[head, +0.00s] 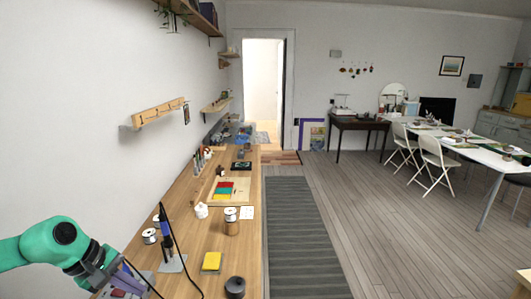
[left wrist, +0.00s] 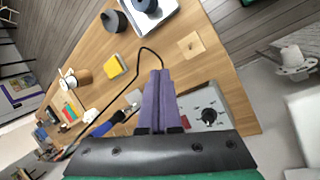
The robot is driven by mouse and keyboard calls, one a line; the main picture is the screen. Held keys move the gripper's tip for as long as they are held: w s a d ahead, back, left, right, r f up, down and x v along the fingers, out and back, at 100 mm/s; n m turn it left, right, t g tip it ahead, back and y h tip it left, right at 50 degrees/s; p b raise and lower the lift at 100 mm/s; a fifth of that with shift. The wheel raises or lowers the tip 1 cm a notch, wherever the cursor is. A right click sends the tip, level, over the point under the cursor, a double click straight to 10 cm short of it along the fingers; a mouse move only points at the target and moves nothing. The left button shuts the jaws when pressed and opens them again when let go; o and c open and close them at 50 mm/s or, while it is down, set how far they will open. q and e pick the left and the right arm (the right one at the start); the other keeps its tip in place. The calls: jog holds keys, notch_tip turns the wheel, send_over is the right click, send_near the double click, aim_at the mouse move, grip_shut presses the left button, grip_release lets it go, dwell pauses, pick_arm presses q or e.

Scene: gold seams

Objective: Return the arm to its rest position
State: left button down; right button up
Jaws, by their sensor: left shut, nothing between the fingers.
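My left arm, green with a dark wrist, comes in at the lower left of the head view. Its gripper (head: 130,279) has purple fingers and is over the near left end of the wooden workbench (head: 205,285). In the left wrist view the purple fingers of the left gripper (left wrist: 158,75) are pressed together with nothing between them. They are in front of a grey box with a dial (left wrist: 212,98), partly hiding it. My right gripper is in neither view.
A blue-handled tool (head: 164,226) with a black cable stands beside the left gripper. The wall is close on the left; floor is open right of the bench.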

pick_arm(q)
jog(key=s+a+f+m+t+y, duration=0.25)
jog(key=f+m+t, duration=0.2)
jog(key=m, duration=0.95)
jog(key=s+a+f+m+t+y, duration=0.1)
jog(key=f+m+t+y, duration=0.3)
jog(key=m, duration=1)
jog(key=s+d+f+n+g+h, duration=0.3)
jog(key=s+d+f+n+g, duration=0.55)
jog(key=s+d+n, duration=0.4)
notch_tip(320, 180, down, 26)
jog(key=s+a+n+b, duration=0.1)
jog(key=s+a+b, duration=0.15)
jog(key=b, duration=0.25)
jog(key=s+a+f+g+b, duration=0.2)
jog(key=s+f+b, duration=0.3)
jog(key=s+f, duration=1.2)
notch_tip(320, 180, down, 3)
jog(key=shift+s+f, duration=0.15)
jog(key=shift+s, duration=0.15)
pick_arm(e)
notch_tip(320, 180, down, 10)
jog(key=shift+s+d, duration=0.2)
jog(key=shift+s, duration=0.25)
